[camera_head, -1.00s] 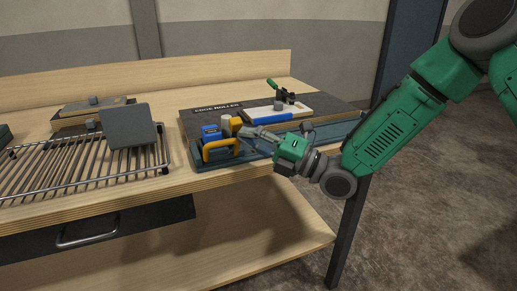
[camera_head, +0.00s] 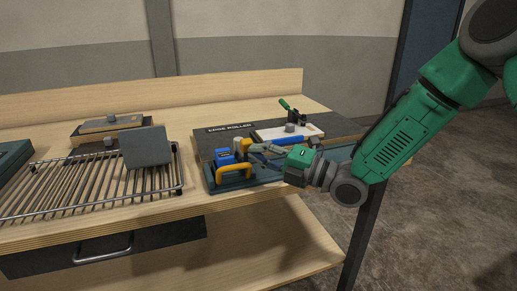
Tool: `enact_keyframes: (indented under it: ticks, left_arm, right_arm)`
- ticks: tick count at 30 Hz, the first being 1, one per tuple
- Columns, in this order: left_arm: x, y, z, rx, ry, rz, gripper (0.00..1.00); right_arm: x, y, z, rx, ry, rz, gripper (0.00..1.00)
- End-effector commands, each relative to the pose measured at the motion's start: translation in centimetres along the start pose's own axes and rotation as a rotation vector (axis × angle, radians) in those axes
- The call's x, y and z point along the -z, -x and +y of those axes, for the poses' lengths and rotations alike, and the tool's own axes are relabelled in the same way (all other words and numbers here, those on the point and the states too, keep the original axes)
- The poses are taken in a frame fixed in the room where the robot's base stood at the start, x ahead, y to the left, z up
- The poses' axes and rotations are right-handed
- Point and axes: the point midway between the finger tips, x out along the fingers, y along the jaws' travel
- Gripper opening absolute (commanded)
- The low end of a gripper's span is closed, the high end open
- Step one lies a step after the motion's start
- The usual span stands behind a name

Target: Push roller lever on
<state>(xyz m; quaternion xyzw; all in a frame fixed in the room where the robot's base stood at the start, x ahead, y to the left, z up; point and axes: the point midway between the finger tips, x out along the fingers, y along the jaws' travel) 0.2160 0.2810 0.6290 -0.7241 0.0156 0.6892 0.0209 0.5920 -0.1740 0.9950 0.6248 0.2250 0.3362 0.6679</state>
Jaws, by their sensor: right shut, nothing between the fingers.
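The edge roller unit stands on a dark board (camera_head: 210,143) labelled EDGE ROLLER, at the right end of the bench. It has a blue block (camera_head: 226,159), a yellow-orange curved handle (camera_head: 233,171), which looks like the lever, and a small orange and grey roller part (camera_head: 242,147). My right gripper (camera_head: 261,148) comes in from the right, its fingers shut and empty, just right of the roller part. I cannot tell whether the fingers touch it. My left gripper is not in view.
Behind the gripper lie a white, blue-edged panel (camera_head: 313,132) and a green-handled clamp (camera_head: 288,106). A wire rack (camera_head: 60,190) with a grey plate (camera_head: 144,147) stands left. A drawer handle (camera_head: 102,250) sticks out at the front.

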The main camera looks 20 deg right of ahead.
Motion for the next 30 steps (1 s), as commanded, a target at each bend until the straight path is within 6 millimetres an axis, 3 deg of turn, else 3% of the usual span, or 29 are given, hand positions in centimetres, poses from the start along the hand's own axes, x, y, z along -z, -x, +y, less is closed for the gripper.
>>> enact_keyframes:
  ticks: [1,13,24,30]
  left_arm:
    - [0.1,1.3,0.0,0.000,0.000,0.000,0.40]
    - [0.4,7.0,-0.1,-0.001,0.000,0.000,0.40]
    - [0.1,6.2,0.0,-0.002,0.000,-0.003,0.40]
    - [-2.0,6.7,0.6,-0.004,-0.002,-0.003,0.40]
  right_arm:
    - [-0.2,-0.4,0.9,0.029,-0.023,0.002,0.00]
    - [-2.0,-2.2,1.5,0.288,-0.279,0.001,0.00]
    - [-1.8,-2.1,1.0,0.285,-0.283,0.001,0.00]
    - [-0.4,-1.0,2.5,0.286,-0.280,0.001,0.00]
